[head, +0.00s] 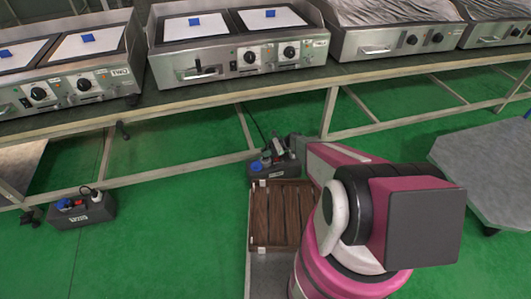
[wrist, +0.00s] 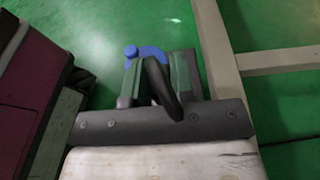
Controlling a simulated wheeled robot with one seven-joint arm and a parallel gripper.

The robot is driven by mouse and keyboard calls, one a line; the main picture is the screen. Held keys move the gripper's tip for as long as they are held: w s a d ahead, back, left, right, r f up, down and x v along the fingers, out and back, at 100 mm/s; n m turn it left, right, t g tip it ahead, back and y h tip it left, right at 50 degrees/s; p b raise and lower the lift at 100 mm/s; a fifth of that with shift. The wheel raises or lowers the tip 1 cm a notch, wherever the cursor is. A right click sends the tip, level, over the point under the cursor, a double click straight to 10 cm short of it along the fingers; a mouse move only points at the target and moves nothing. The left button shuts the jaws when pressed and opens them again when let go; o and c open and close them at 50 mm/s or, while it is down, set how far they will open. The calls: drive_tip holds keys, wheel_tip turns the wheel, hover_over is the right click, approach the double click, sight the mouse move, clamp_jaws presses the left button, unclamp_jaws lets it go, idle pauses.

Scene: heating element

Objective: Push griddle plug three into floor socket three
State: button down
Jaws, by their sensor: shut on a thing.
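A grey floor socket box (head: 262,172) sits on the green floor under the bench, with blue parts and a pale label too small to read. My gripper (head: 279,150) is low over this box, at its right side. In the wrist view my gripper (wrist: 158,72) is shut on a black plug (wrist: 161,92), which shows between the two dark green fingers. A blue socket cover (wrist: 150,51) lies just beyond the fingertips. The fingers hide the plug's tip, so I cannot tell whether it is in the socket. A black cord (head: 246,118) runs up from there towards the bench.
A bench (head: 400,68) with several griddles (head: 237,45) runs above. Its pale leg (head: 329,112) is close to my gripper's right. A slatted wooden platform (head: 277,216) lies in front; a grey table (head: 485,165) stands right.

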drive_tip(key=shift+f, duration=1.5)
drive_tip(key=c, duration=0.9)
unclamp_jaws()
drive_tip(key=v, duration=1)
drive_tip(key=shift+w+d+r, duration=0.1)
drive_tip(key=shift+w+d, duration=0.05)
drive_tip(key=shift+d, duration=0.2)
drive_tip(key=s+d+r+n+t+h, duration=0.1)
drive_tip(key=s+d+r+n+h, duration=0.2)
drive_tip(key=s+r, duration=0.4)
drive_tip(key=s+d+r+n+t+h, duration=0.1)
drive_tip(key=s+d+r+n+h, duration=0.2)
drive_tip(key=r, duration=1.2)
drive_tip(key=s+d+r+n+t+h, duration=0.2)
drive_tip(key=s+d+r+n+h, duration=0.1)
drive_tip(key=s+r+n+h, duration=0.5)
drive_tip(key=shift+s+r+n, duration=0.4)
drive_tip(key=shift+s+r, duration=1.25)
drive_tip(key=shift+s, duration=0.15)
